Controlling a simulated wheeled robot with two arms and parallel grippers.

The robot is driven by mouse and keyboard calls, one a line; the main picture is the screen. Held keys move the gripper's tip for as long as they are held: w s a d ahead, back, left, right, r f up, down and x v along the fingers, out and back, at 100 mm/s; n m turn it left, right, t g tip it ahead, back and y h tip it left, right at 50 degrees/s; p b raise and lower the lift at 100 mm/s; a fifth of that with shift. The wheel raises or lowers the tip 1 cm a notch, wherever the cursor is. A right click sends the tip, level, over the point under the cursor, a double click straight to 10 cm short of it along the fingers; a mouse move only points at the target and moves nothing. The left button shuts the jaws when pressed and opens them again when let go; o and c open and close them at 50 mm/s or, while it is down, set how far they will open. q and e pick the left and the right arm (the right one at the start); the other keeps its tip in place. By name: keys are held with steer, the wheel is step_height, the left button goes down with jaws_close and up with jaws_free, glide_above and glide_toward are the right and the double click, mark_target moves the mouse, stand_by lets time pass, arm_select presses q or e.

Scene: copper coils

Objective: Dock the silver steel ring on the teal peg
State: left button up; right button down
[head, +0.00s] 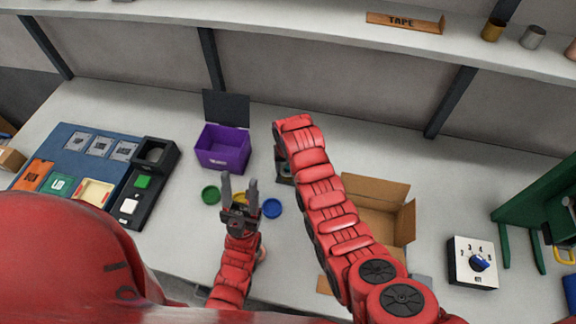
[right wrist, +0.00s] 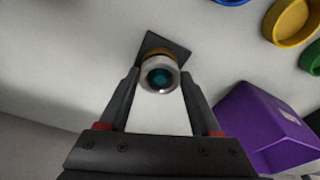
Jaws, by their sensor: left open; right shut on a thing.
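The silver steel ring (right wrist: 148,87) is between the fingertips of my right gripper (right wrist: 160,80), which is shut on it in the right wrist view. The teal peg (right wrist: 160,77) shows through the ring's hole, so the ring lines up with it; how far down it sits I cannot tell. A copper-coloured band (right wrist: 155,52) shows just behind the ring, above a dark square base (right wrist: 166,42). In the head view my right arm hides the ring and peg; a bit of the stand (head: 284,169) shows. My left gripper (head: 239,183) is open and empty.
A purple open box (head: 222,150) stands behind my left gripper. Green (head: 210,195), yellow and blue (head: 272,208) dishes lie around that gripper. An open cardboard box (head: 378,207) is right of my right arm. A dial box (head: 473,262) stands at the right.

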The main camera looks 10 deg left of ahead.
mark_target(288, 173)
steer(key=shift+f, duration=0.4)
steer(key=shift+c, duration=1.8)
jaws_free()
steer(key=shift+s+r+p, duration=0.15)
steer(key=shift+r+p, duration=0.2)
steer(key=shift+r, duration=0.95)
steer(key=shift+s+d+r+p, duration=0.15)
steer(key=shift+r+p, duration=0.25)
steer(key=shift+r, duration=1.05)
steer(key=r, duration=0.3)
steer(key=s+r+p, duration=0.1)
steer(key=r, duration=0.1)
steer(key=shift+d+r, duration=0.15)
steer(key=shift+r, duration=0.05)
